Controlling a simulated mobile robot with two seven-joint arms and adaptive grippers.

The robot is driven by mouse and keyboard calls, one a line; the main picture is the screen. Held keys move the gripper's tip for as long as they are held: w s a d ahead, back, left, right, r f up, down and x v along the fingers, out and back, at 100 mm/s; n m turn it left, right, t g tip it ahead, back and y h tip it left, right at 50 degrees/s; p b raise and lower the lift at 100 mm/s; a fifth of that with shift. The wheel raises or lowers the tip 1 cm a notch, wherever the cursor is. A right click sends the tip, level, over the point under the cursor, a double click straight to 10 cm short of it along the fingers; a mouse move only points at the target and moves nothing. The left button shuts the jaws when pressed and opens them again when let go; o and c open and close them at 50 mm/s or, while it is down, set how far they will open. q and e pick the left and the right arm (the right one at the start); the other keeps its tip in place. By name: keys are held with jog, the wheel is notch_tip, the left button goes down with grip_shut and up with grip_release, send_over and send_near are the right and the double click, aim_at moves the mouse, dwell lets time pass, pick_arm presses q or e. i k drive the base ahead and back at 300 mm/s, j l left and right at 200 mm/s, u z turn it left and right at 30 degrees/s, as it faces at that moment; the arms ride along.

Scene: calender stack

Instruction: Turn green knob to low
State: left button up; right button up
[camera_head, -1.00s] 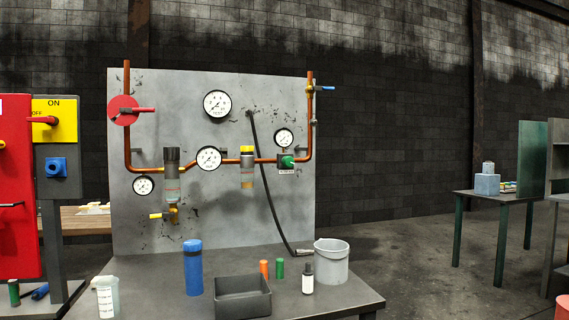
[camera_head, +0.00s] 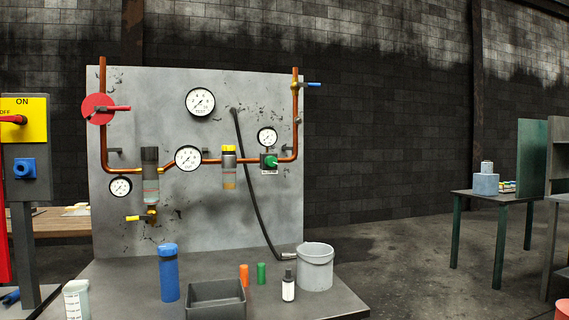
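The green knob (camera_head: 271,161) sits on a dark square valve body on the copper pipe, at the right part of the grey upright panel (camera_head: 200,105). A small white label (camera_head: 269,172) is just below it, too small to read. A round gauge (camera_head: 267,137) is right above the knob. The knob's exact setting cannot be told at this size. Neither of my grippers shows in the head view, and nothing touches the knob.
A black hose (camera_head: 255,190) hangs down the panel. Open floor (camera_head: 400,260) lies to the right.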

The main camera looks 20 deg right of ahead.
aim_at(271, 161)
jog(key=i+l, duration=0.1)
jog(key=l, duration=0.4)
jog(key=i+l, duration=0.1)
jog(key=l, duration=0.4)
jog(key=i+l, duration=0.1)
jog(key=l, duration=0.4)
jog(key=i+u, duration=0.05)
